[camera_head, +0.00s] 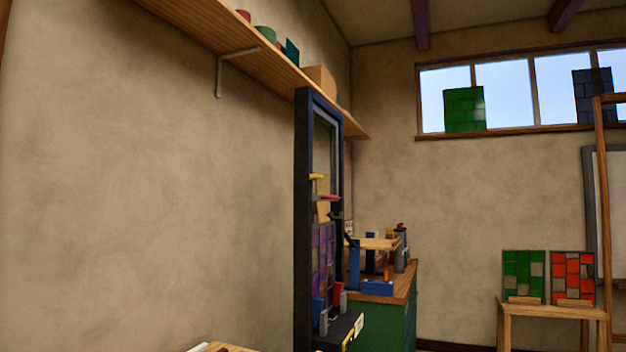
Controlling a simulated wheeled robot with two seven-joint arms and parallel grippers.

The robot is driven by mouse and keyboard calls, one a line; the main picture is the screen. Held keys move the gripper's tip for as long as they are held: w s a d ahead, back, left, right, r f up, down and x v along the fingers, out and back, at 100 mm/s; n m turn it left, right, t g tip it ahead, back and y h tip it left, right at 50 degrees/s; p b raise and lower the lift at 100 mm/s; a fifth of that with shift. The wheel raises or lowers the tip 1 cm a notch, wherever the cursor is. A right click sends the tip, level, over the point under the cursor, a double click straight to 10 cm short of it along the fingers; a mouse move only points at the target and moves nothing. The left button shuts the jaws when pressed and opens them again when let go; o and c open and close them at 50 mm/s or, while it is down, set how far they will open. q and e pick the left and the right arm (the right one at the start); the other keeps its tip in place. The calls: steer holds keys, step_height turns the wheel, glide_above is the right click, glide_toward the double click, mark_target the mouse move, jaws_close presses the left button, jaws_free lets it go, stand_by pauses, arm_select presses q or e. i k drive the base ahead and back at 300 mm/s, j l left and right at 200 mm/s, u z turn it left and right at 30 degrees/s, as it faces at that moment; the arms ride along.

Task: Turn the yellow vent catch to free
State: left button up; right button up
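A tall, dark-framed leaded panel (303,215) stands upright near the middle of the picture, seen at a steep angle. A small yellow piece (316,177), which looks like the vent catch, sticks out from its frame at mid height. It appears roughly level, but its exact setting is too small to tell. A red bar (328,197) sits just below it. Purple panes (323,250) fill the lower part of the panel. Neither of my grippers is in view.
A green cabinet (390,325) with a cluttered wooden top stands right behind the panel. A wooden shelf (215,38) runs along the left wall above. A small table (553,310) bears green and red panels at right. A wooden surface edge shows at bottom left.

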mark_target(313, 177)
steer(key=i+l+u, duration=0.3)
steer(key=i+l, duration=0.15)
steer(key=l, duration=0.15)
steer(key=i+l+u, duration=0.35)
steer(key=l, duration=0.4)
steer(key=i+l+u, duration=0.15)
steer(key=l, duration=0.25)
steer(key=i+l+u, duration=0.15)
steer(key=l, duration=0.25)
steer(key=i, duration=0.1)
